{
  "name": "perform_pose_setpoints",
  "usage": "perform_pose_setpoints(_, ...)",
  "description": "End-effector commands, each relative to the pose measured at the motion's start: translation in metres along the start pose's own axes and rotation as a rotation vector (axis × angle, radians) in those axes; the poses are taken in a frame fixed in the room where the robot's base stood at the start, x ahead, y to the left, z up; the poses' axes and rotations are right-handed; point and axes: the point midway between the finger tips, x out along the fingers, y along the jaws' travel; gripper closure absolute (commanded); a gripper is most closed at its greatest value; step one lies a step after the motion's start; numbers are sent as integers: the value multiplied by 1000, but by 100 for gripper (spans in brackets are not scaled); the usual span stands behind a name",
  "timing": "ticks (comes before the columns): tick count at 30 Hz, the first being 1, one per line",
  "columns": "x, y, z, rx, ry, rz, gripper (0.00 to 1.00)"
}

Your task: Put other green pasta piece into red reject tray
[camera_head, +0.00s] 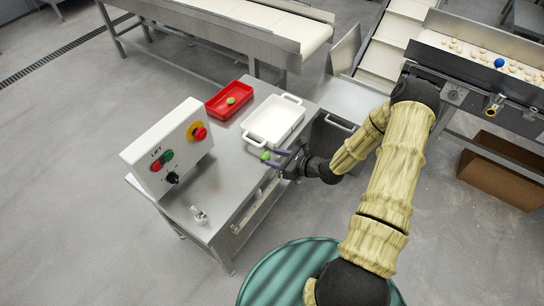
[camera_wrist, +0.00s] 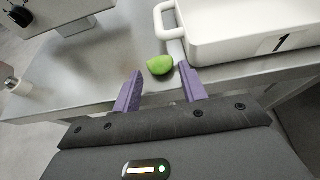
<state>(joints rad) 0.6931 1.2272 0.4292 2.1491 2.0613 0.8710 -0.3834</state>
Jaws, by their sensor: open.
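A green pasta piece (camera_wrist: 160,65) lies on the steel table top (camera_wrist: 110,62), beside the handle end of the white tray. In the head view this green piece (camera_head: 265,156) shows just off the tips of my gripper (camera_head: 281,157). In the wrist view my gripper (camera_wrist: 160,88) is open and empty, its purple fingers apart, with the piece just ahead of and between the fingertips. The red reject tray (camera_head: 214,112) stands at the back left of the table with another green piece (camera_head: 231,100) in it.
The white tray (camera_head: 284,135) with handles stands right of the red tray, close to my right fingertip; its wall (camera_wrist: 225,55) rises there. A control box (camera_head: 170,150) with buttons stands at the left. A small metal item (camera_head: 199,214) lies near the front edge.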

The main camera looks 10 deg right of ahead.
Motion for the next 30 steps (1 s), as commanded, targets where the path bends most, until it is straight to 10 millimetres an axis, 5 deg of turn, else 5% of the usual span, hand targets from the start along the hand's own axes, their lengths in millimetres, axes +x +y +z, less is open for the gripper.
perform_pose_setpoints(13,-85,-1,1,0,0,-3,58)
perform_pose_setpoints(30,-95,0,0,1,0,0,58)
